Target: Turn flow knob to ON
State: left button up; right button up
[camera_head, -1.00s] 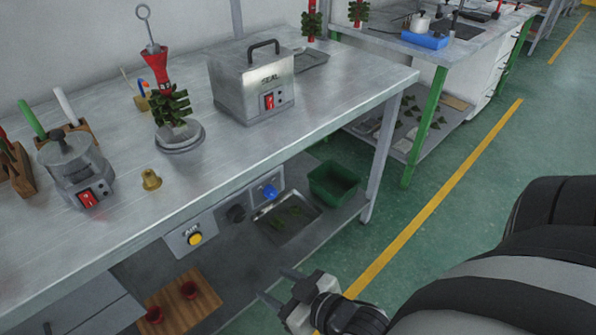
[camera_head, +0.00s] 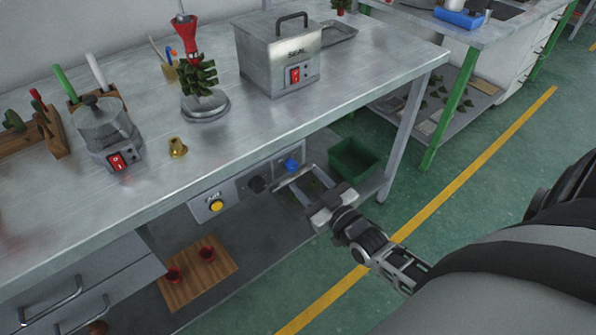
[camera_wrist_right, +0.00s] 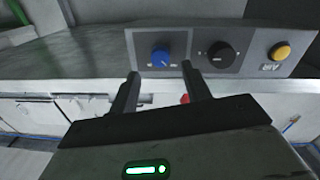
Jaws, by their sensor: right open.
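A control panel on the table's front edge carries a blue knob (camera_head: 291,165), a black knob (camera_head: 257,184) and a yellow button (camera_head: 216,205). The knob labels are too small to read, so I cannot tell which is marked flow. In the right wrist view the blue knob (camera_wrist_right: 160,57) sits between and just beyond my open fingertips (camera_wrist_right: 160,72). The black knob (camera_wrist_right: 220,55) is right of them there. In the head view my right gripper (camera_head: 292,188) is empty, in front of the panel close to the blue knob. Contact does not show. My left gripper is out of view.
The table top (camera_head: 330,110) overhangs the panel. A wooden board (camera_head: 195,280) with red cups lies lower left. A yellow button (camera_wrist_right: 281,52) also shows in the right wrist view.

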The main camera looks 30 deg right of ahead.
aim_at(294, 168)
jog(key=shift+w+a, duration=0.1)
jog(key=shift+w, duration=2.2)
jog(key=c, duration=1)
